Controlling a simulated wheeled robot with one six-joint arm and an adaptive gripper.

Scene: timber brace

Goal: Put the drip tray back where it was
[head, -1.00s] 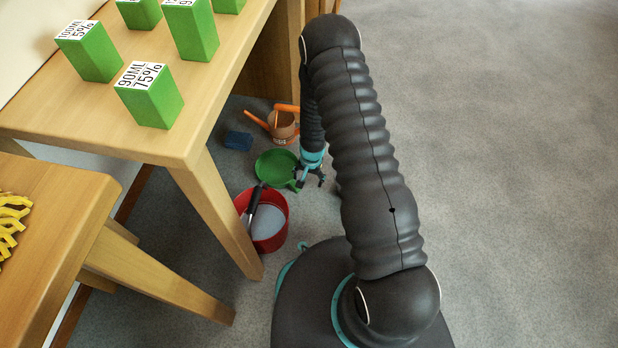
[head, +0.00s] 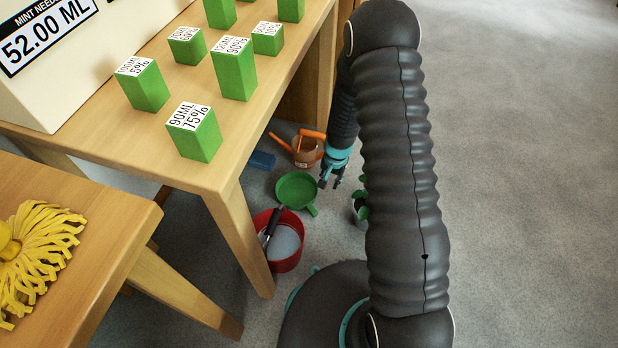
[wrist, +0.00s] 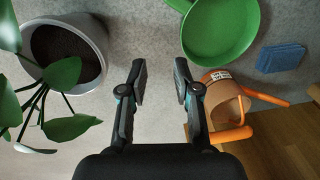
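A round green dish with a short handle, which I take to be the drip tray (head: 294,187), lies on the grey floor beside the table leg. In the head view it sits between a red bucket and an orange-brown watering can. In the wrist view the green dish (wrist: 222,36) is at the top, ahead and to the right of the fingers, partly cut off by the frame edge. My gripper (head: 331,181) is to the right of the dish, apart from it. In the wrist view my gripper (wrist: 161,78) is open, with only bare floor between its fingers.
The red bucket (head: 288,257) holds a dark-handled tool. The watering can (head: 306,153) and a blue block (head: 262,160) are behind the dish. A potted plant (wrist: 78,50) is left of my gripper. Green blocks stand on the wooden table (head: 160,150); a yellow mop head (head: 40,255) is at left.

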